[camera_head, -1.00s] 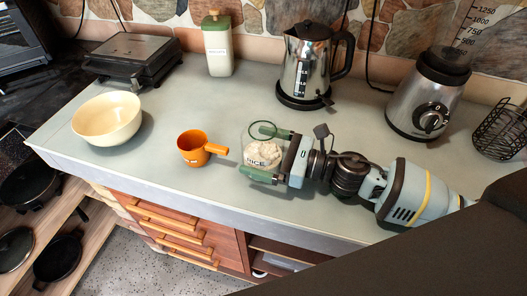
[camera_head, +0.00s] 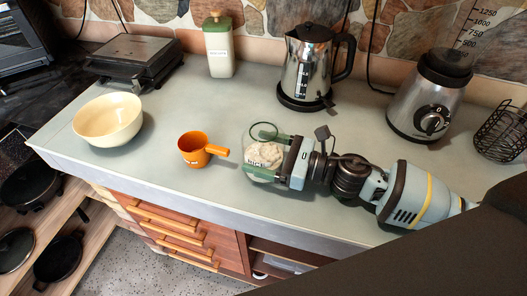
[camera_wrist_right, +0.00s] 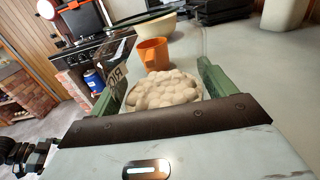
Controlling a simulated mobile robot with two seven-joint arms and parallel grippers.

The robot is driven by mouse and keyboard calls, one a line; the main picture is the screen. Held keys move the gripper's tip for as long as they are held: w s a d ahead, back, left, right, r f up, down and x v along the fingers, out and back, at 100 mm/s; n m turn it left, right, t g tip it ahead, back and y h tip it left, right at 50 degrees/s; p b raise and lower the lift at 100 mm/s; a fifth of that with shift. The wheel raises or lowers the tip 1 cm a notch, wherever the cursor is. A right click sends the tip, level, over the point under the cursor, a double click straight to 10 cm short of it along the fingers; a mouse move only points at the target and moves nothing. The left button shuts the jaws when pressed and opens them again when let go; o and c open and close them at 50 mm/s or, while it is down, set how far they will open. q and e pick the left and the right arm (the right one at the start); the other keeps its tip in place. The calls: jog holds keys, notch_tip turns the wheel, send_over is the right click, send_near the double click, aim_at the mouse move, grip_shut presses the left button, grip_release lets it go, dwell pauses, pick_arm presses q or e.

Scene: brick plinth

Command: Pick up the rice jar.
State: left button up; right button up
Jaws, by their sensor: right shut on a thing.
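The rice jar (camera_head: 263,153) is a clear glass jar with pale, lumpy contents. It is at the middle of the grey counter (camera_head: 225,88), near its front edge. My right gripper (camera_head: 266,156) comes in from the right and is shut on the jar, with one green finger on each side. The lower finger covers most of the label in the head view. The contents also show between the fingers in the right wrist view (camera_wrist_right: 166,91), with part of the label at left. I cannot tell if the jar is clear of the counter. My left gripper is not in view.
An orange cup (camera_head: 192,150) stands just left of the jar, its handle pointing at it. A cream bowl (camera_head: 107,120) is further left. A steel kettle (camera_head: 304,70), a blender (camera_head: 428,105) and a green-topped canister (camera_head: 219,55) stand behind. A wire basket (camera_head: 500,132) is at right.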

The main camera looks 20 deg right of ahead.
aim_at(263, 140)
jog(key=shift+r, duration=0.25)
jog(key=shift+r+p, duration=0.4)
jog(key=shift+r, duration=1.45)
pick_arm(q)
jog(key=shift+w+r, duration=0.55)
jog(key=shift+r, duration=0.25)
pick_arm(e)
jog(key=s+a, duration=0.3)
jog(key=s, duration=1.2)
jog(key=shift+s+a+r, duration=0.2)
jog(key=shift+a+r, duration=0.1)
jog(key=shift+r, duration=0.15)
